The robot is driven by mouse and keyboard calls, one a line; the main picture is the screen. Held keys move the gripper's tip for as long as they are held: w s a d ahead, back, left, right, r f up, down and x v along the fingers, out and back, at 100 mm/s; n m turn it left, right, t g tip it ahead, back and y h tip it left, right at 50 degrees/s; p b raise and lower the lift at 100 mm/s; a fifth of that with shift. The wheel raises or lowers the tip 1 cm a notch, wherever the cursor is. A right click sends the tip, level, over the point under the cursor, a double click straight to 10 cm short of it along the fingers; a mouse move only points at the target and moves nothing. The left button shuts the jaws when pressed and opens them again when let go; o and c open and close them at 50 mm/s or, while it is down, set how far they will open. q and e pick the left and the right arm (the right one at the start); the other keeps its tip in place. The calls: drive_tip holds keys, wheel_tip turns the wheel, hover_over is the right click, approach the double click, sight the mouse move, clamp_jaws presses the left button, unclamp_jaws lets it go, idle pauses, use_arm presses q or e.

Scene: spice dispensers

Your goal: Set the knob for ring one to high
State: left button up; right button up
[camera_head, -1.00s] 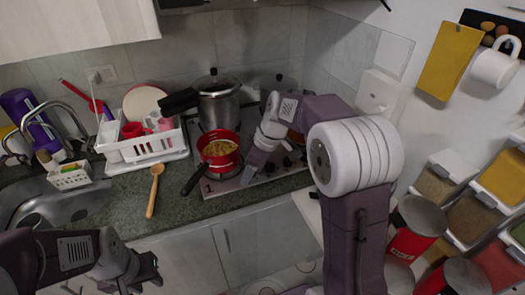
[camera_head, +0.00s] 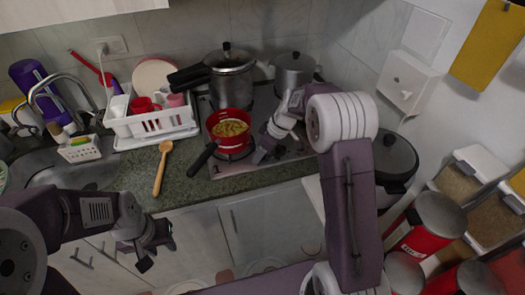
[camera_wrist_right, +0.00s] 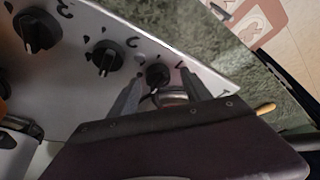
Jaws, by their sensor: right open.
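The silver stove panel (camera_wrist_right: 70,80) carries black knobs with dark printed marks in the right wrist view. A small knob (camera_wrist_right: 157,75) lies between the fingertips of my right gripper (camera_wrist_right: 159,88), which is open around it; contact cannot be told. A middle knob (camera_wrist_right: 103,57) and a larger knob (camera_wrist_right: 38,30) sit farther left. In the head view my right gripper (camera_head: 262,151) is low at the stove's front, and the arm partly hides the knobs. My left gripper (camera_head: 152,250) is open and empty, in front of the lower cabinets.
A red pan (camera_head: 229,119) with food stands on the stove, its handle over the front edge. A pressure cooker (camera_head: 231,80) and a steel pot (camera_head: 294,72) stand behind. A wooden spoon (camera_head: 161,168) lies on the counter beside a white dish rack (camera_head: 150,122). Red-bodied canisters (camera_head: 425,226) stand right.

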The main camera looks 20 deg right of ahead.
drive_tip(key=shift+w+f, duration=0.1)
drive_tip(key=shift+f, duration=0.05)
drive_tip(key=shift+w+d, duration=0.1)
drive_tip(key=shift+c, duration=1.3)
clamp_jaws()
